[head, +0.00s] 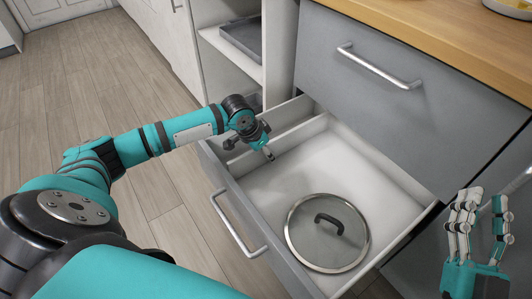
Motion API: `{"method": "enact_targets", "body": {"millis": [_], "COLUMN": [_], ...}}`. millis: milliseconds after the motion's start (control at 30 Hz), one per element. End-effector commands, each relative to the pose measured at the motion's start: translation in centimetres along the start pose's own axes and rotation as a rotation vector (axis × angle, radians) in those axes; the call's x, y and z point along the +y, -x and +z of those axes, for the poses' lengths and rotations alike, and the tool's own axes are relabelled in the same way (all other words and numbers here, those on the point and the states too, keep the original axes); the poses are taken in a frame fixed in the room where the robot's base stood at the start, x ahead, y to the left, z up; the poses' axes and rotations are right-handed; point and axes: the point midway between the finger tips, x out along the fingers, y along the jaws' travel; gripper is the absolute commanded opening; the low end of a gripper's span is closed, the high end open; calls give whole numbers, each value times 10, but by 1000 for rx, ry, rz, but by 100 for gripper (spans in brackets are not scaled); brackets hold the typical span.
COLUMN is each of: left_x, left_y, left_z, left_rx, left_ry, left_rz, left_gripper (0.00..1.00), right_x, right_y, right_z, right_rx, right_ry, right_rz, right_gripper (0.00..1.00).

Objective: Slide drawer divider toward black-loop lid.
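An open drawer (400,180) with a white inside holds a round glass lid (318,250) with a metal rim and a black loop handle (328,222). The lid lies flat in the drawer's right part. A white divider (300,131) crosses the drawer on its left side, with bare floor between it and the lid. My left gripper (250,149) is over the divider's near part, its fingers spread and pointing down. Whether they touch the divider cannot be told. My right gripper (480,215) is open and empty, fingers up, right of the drawer.
A closed grey drawer (390,90) with a bar handle is above the open one, under a wooden countertop (460,38). An open shelf with a dark tray (242,38) stands behind on the left. Wood-plank floor (60,90) is free at left.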

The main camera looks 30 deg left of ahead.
Motion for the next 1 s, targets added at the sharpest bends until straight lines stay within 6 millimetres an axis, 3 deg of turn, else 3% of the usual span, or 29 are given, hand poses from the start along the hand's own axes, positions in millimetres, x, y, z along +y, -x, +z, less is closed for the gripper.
{"method": "enact_targets", "body": {"millis": [233,500,1000], "left_x": [0,0,1], "left_y": [0,0,1], "left_z": [0,0,0], "left_rx": [0,0,-1], "left_ry": [0,0,0], "left_rz": [0,0,0], "left_gripper": [35,0,0], "right_x": [0,0,1], "right_y": [0,0,-1], "right_z": [-1,-1,2], "right_rx": [4,3,-23], "right_ry": [0,0,1], "right_rz": [0,0,1], "right_gripper": [29,29,29]}}
